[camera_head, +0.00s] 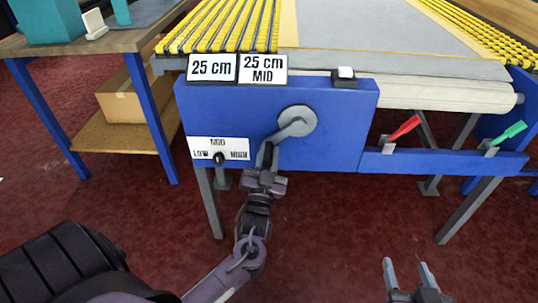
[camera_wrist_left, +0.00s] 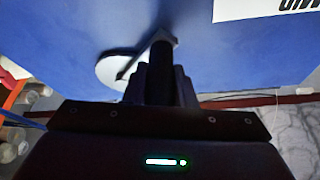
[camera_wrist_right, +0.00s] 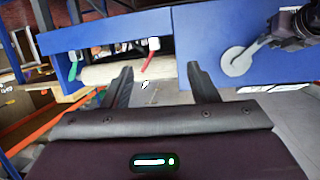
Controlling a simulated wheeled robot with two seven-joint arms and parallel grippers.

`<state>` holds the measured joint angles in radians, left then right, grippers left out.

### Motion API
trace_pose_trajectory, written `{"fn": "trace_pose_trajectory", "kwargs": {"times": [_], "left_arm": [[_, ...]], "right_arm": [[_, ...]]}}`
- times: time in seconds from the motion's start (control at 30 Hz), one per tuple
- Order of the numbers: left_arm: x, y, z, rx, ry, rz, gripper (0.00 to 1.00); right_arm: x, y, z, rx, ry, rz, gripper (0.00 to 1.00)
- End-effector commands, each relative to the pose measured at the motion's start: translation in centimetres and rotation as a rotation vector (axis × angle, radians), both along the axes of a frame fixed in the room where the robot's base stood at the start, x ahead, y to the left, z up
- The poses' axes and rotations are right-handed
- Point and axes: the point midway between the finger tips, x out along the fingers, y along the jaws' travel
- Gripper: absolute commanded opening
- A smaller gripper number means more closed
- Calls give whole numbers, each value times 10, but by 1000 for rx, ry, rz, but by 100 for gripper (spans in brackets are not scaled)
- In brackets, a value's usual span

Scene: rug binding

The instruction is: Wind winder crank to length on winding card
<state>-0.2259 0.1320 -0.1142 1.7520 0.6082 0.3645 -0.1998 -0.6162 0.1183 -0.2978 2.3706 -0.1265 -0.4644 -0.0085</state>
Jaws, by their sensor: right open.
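The winder crank has a grey round hub (camera_head: 297,121) on the blue panel. Its arm points down-left to a dark handle (camera_wrist_left: 161,70). My left gripper (camera_head: 266,158) is at that handle, its fingers closed around it in the left wrist view. The winding card is posted as two signs on the panel's top edge, "25 cm" (camera_head: 212,68) and "25 cm MID" (camera_head: 263,69). A LOW/MID/HIGH plate (camera_head: 236,152) with a black knob (camera_head: 219,158) is at lower left. My right gripper (camera_head: 405,265) is open and empty, low and right of the panel.
A red lever (camera_head: 405,127) and a green lever (camera_head: 512,132) stand on the blue rail at right. A white button on a black box (camera_head: 345,76) tops the panel. A pale roll (camera_head: 450,94) lies behind. A side table (camera_head: 125,40) stands at left.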

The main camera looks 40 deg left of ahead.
Motion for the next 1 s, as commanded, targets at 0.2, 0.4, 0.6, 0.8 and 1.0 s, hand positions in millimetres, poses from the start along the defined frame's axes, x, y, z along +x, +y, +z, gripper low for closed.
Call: {"fn": "trace_pose_trajectory", "kwargs": {"times": [0.2,0.4,0.6,0.8,1.0], "left_arm": [[0,4,5,2,-12,8,45],[0,3,3,1,-8,6,45],[-5,0,0,-1,-3,5,45],[-31,-12,-11,-2,-2,5,45],[-57,-23,-22,-1,-4,7,45]], "right_arm": [[0,0,1,1,-2,0,53],[0,0,1,1,-3,0,53],[0,0,1,-2,6,1,53],[-16,-3,-33,-61,154,9,53],[-32,-6,-57,-109,271,19,53]]}}
